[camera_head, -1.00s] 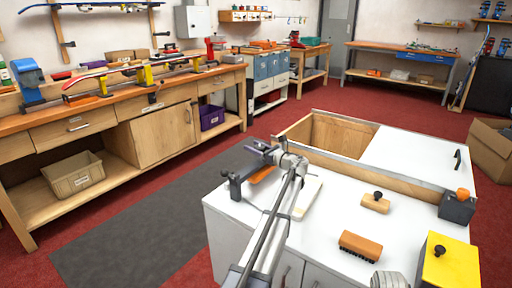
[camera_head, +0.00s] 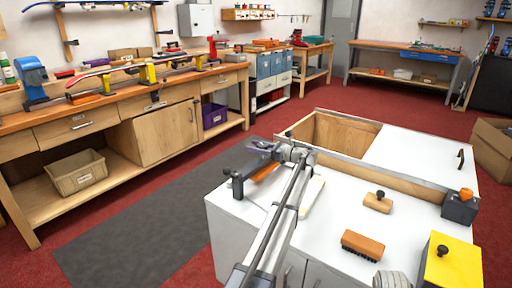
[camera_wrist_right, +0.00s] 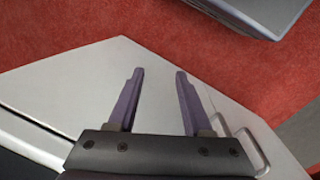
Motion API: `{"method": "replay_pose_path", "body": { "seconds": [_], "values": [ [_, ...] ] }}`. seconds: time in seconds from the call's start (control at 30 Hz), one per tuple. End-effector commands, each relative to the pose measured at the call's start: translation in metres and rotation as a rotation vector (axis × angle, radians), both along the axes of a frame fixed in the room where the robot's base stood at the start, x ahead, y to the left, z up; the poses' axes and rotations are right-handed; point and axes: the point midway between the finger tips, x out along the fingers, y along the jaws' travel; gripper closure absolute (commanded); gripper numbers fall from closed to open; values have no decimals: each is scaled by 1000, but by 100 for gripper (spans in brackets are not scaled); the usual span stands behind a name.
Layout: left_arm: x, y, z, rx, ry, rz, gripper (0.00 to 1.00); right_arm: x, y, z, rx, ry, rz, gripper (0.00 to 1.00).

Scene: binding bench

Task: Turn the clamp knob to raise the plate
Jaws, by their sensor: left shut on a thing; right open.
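The grey clamp (camera_head: 238,183) is fixed at the left edge of the white bench top. An orange part (camera_head: 266,172) shows beneath its upper arm. My left gripper (camera_head: 264,150) is at the top of the clamp and shut on what seems to be its knob, which the jaws hide. The clamp's plate cannot be made out clearly behind my arm. In the right wrist view, my right gripper (camera_wrist_right: 160,72) is open and empty, its two purple fingers apart above a pale cabinet surface and red carpet.
On the white bench top (camera_head: 335,205) are a wooden block with a black knob (camera_head: 378,202), a brown brush (camera_head: 362,245), a yellow box (camera_head: 450,265) and a dark box with an orange knob (camera_head: 460,206). An open wooden compartment (camera_head: 345,132) lies behind.

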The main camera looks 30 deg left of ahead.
Motion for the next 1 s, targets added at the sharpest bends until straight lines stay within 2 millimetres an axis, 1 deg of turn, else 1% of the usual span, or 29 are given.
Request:
{"method": "replay_pose_path", "body": {
  "seconds": [0.03, 0.17, 0.2, 0.4, 0.43, 0.77, 0.87, 1.0],
  "values": [
    [-4, 1, -3, -10, 0, 8, 97, 0, 0, -1, 0, 0, 0, 50],
    [-4, 2, -3, -10, 0, 8, 97, 0, 0, -1, 0, 0, 0, 50],
    [-4, 2, -3, -10, 0, 8, 37, 0, 0, -1, 0, 0, 0, 50],
    [-2, 1, -2, -7, -1, 4, 15, 0, 0, -1, 0, 0, 0, 50],
    [-2, 1, -2, -7, -1, 4, 12, 0, 0, 0, 0, 0, 0, 50],
    [-1, -2, -1, -5, -1, 1, 12, 0, 0, 0, 0, 0, 0, 50],
    [0, -8, -1, -5, -1, 0, 12, 0, 0, 0, 0, 0, 0, 50],
    [3, -26, -1, -5, -1, -1, 12, 0, 0, 0, 0, 0, 0, 50]
  ]
}}
